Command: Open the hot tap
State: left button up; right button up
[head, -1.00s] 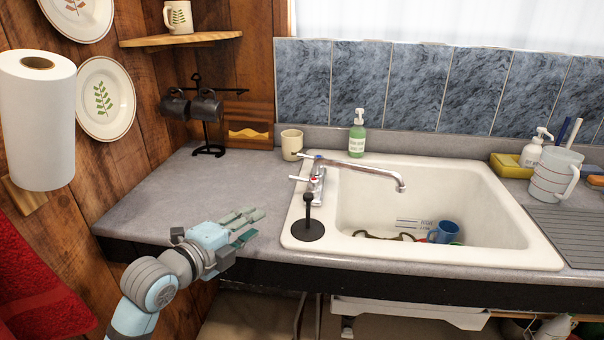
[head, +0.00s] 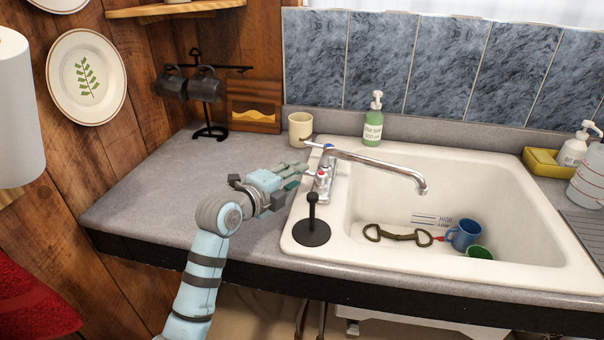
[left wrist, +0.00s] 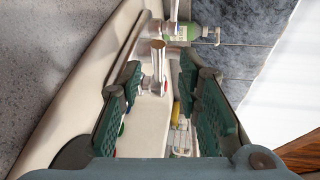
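The chrome tap (head: 375,164) stands at the back left corner of the white sink, its spout reaching right over the basin. Its near lever handle (head: 313,173) has a red mark at the hub; the far lever (head: 318,145) points left. My left gripper (head: 297,176) is just left of the near handle, pointing at it. In the left wrist view my left gripper (left wrist: 158,82) is open, its green-padded fingers on either side of a chrome lever (left wrist: 158,62) seen nearly end-on. I cannot tell whether they touch. My right gripper is not in view.
A black plunger-like stopper (head: 312,230) stands on the sink's front left rim, close to my left gripper. A cream cup (head: 300,130) and green soap bottle (head: 373,122) stand behind the tap. The sink (head: 400,262) holds a blue mug (head: 464,235).

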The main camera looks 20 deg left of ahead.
aim_at(309, 175)
pick_arm(q)
jog(key=x, duration=0.4)
jog(key=shift+w+a+f, duration=0.1)
jog(key=shift+w+f, duration=0.15)
jog(key=shift+w, duration=0.05)
jog(key=shift+s+r, duration=0.1)
jog(key=shift+r, duration=0.05)
grip_shut()
